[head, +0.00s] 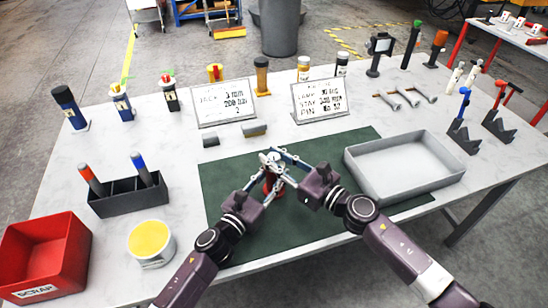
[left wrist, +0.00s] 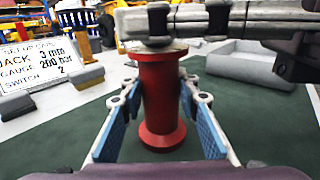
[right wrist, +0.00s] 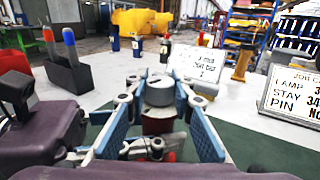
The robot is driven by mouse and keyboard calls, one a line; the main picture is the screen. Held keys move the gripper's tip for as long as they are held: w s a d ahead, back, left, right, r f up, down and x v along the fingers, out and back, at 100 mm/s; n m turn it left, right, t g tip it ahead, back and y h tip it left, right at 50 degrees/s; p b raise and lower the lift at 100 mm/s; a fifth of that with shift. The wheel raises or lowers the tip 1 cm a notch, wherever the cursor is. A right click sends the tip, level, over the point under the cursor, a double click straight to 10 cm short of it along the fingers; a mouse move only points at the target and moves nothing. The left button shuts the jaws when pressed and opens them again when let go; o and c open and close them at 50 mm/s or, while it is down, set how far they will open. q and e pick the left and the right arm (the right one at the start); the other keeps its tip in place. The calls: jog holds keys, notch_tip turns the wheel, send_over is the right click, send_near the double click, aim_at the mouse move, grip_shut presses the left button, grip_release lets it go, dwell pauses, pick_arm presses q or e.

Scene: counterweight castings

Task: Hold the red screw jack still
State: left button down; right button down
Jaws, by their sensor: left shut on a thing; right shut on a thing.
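The red screw jack (head: 271,187) stands upright on the green mat (head: 228,187), mostly hidden by my grippers in the head view. In the left wrist view its red spool-shaped body (left wrist: 160,98) stands between the blue pads of my left gripper (left wrist: 160,118), which is shut on it. My right gripper (right wrist: 160,100) is shut on the jack's grey round top (right wrist: 160,90), above the left gripper. The right gripper also shows in the head view (head: 277,160), reaching in from the right. The contact faces of the pads are partly hidden.
A grey tray (head: 405,190) lies right of the grippers. A red scrap bin (head: 45,270), a yellow-topped tub (head: 151,262) and a black holder (head: 128,209) stand on the left. Two sign cards (head: 224,104) (head: 320,102) and grey blocks (head: 254,130) lie behind. The mat's front is clear.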

pick_arm(q)
jog(key=shift+s+d, duration=0.1)
pick_arm(e)
jog(key=shift+w+d+n+g+y, duration=0.1)
jog(key=shift+n+g+y, duration=0.85)
jog(key=shift+g, duration=0.25)
jog(key=shift+n+g, duration=0.25)
jog(key=shift+g, duration=0.05)
pick_arm(q)
jog(key=shift+f, duration=0.1)
pick_arm(e)
jog(key=c, duration=1.6)
grip_release()
jog(key=shift+s, duration=0.2)
jog(key=v, duration=1.2)
jog(key=shift+w+f, duration=0.1)
jog(key=shift+f, duration=0.1)
pick_arm(q)
jog(key=c, duration=1.4)
grip_release()
